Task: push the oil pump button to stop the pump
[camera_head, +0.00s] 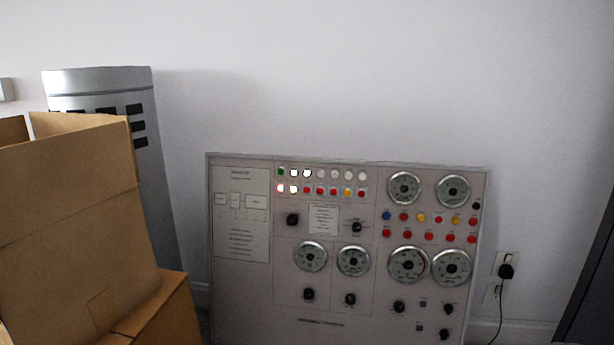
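A grey control panel (285,295) leans or stands against the wall in the head view. It carries round dial gauges, black knobs and rows of coloured buttons and lamps. The upper left rows hold a green lamp (281,172), lit white lamps and several red ones. To the right are rows with a blue button (386,215), yellow buttons and several red buttons (386,234). The labels are too small to read, so I cannot tell which is the oil pump button. My gripper does not show in this view.
Open cardboard boxes (75,230) stand at the left front, close to the panel's left side. A grey cylinder (100,78) stands behind them. A wall socket with a black plug (506,271) and cable is at right. A dark edge (592,285) borders the far right.

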